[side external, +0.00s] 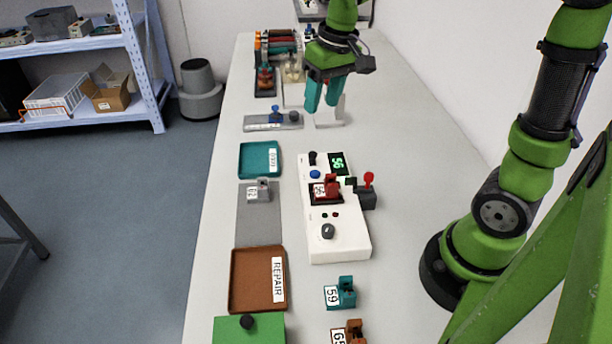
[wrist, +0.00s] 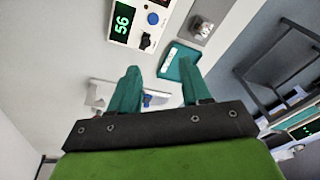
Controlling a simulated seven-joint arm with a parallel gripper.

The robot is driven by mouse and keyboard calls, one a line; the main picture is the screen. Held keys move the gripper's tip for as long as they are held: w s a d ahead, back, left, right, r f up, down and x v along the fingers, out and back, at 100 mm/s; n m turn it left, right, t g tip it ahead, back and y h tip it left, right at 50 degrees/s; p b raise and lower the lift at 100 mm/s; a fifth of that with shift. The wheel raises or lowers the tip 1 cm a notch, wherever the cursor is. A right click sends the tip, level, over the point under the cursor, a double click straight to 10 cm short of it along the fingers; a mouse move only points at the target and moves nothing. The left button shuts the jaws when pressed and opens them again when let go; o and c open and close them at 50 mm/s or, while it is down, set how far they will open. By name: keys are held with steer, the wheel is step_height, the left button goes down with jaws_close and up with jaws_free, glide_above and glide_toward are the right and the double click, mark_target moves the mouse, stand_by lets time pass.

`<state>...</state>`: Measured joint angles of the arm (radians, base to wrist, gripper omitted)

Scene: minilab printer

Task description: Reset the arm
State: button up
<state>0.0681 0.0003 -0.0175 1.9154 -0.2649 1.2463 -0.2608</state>
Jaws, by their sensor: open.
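My gripper (side external: 322,95) has teal fingers and hangs above the far part of the long table (side external: 410,125) in the side external view. In the wrist view my gripper (wrist: 160,88) shows its two fingers spread apart with nothing between them. It is open and empty. My green arm comes from its base at the right of the side external view and reaches over the table.
A white tester (side external: 345,240) shows 56 and holds a red part (side external: 331,185). Left of it are a teal tray (side external: 260,160), a grey mat (side external: 258,225) and a brown REPAIR tray (side external: 250,280). A teal part (side external: 346,292) stands in front. Racks (side external: 278,45) stand far back.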

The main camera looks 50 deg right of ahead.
steer(key=s+a+r+m+t+y, duration=0.1)
steer(key=s+a+t, duration=0.4)
steer(key=s, duration=0.7)
steer(key=shift+s+r+m, duration=0.3)
steer(key=shift+r, duration=0.4)
